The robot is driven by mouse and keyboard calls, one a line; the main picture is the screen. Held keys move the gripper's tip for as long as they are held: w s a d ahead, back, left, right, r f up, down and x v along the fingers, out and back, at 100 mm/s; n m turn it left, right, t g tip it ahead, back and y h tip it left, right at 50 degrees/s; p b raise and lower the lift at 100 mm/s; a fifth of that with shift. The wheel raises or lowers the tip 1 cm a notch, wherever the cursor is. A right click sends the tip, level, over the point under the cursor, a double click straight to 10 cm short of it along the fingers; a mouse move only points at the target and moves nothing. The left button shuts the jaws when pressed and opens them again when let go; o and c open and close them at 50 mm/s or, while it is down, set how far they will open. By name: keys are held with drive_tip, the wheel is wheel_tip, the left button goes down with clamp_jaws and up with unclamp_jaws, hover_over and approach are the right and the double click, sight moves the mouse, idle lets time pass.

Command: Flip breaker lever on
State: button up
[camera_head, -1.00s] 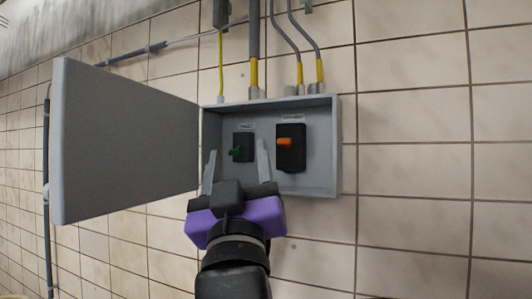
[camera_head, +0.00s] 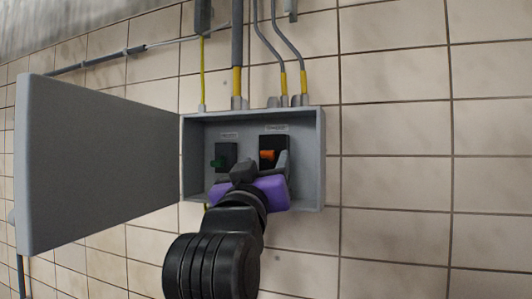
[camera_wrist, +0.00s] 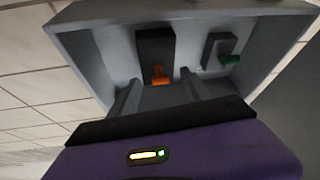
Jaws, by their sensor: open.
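A grey breaker box (camera_head: 316,160) is fixed to the tiled wall, its door (camera_head: 105,160) swung open to the left. Inside, a black breaker with an orange lever (camera_head: 267,154) is on the right, and a black switch with a green lever (camera_head: 217,163) is on the left. In the wrist view the orange lever (camera_wrist: 160,76) lies ahead between the fingers and the green lever (camera_wrist: 230,59) is to the right. My gripper (camera_wrist: 161,92) is open and reaches into the box, just below the orange lever. In the head view it hides the lower part of that breaker.
Several conduits with yellow ends (camera_head: 236,80) enter the box from above. The box walls and the open door bound the room around my gripper. The tiled wall (camera_head: 395,150) to the right is clear.

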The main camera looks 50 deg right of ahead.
drive_tip(key=shift+x, duration=0.9)
clamp_jaws()
drive_tip(key=shift+a+r+g+y, duration=0.1)
drive_tip(key=shift+r+g+y, duration=0.2)
drive_tip(key=shift+y, duration=0.6)
unclamp_jaws()
